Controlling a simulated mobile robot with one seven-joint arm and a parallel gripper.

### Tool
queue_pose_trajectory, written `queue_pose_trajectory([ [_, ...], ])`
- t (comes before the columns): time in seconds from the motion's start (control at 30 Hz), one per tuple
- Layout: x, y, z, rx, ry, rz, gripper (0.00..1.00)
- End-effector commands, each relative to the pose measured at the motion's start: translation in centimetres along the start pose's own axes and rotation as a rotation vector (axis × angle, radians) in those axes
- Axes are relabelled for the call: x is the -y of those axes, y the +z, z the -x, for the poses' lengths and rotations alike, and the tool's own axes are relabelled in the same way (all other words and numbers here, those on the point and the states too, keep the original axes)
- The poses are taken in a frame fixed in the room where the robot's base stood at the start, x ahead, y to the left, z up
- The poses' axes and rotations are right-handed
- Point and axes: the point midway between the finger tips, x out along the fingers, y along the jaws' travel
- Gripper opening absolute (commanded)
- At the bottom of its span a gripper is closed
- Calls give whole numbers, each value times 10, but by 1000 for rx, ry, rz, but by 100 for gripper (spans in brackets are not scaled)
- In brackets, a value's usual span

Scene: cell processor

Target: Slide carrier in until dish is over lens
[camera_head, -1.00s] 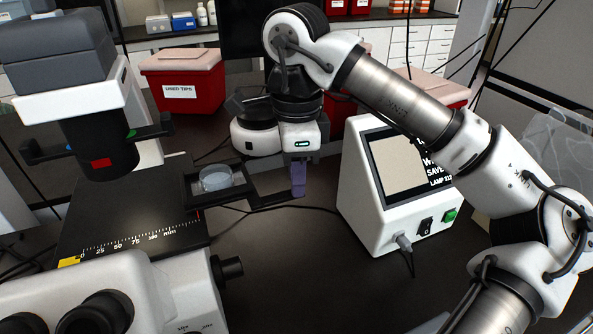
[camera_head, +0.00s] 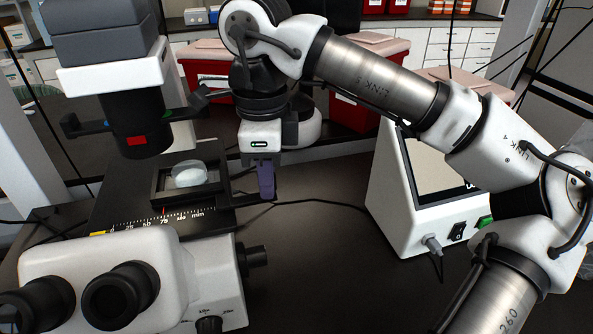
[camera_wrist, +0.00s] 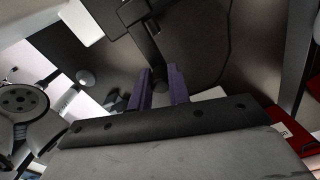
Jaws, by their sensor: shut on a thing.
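The black carrier (camera_head: 160,200) lies on the microscope stage (camera_head: 125,208) with a clear round dish (camera_head: 190,174) in it. The dish sits right of the dark objective column (camera_head: 138,137), not under it. A red mark on the carrier stands near 75 on the stage's mm scale. My gripper (camera_head: 265,180), with purple fingers, is shut on the carrier's handle at its right end. In the wrist view, the purple fingers (camera_wrist: 159,88) close around the dark handle (camera_wrist: 146,45). The lens under the stage is hidden.
Microscope eyepieces (camera_head: 108,300) stand at the front left, with a focus knob (camera_head: 256,260) beside them. A cable crosses the dark table.

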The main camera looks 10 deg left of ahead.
Motion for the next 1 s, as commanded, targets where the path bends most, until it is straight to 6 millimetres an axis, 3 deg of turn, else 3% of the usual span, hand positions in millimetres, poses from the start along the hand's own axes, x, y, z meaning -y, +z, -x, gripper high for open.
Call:
queue_pose_trajectory([
  [0.27, 0, 1, 1, 3, -2, -2, 0],
  [0.3, 0, 1, 1, 3, -2, -2, 21],
  [0.47, 0, 1, 1, 2, -2, -2, 40],
  [0.77, 0, 1, 2, 1, -1, -2, 40],
  [1.0, 0, 1, 33, 1, -4, -4, 40],
])
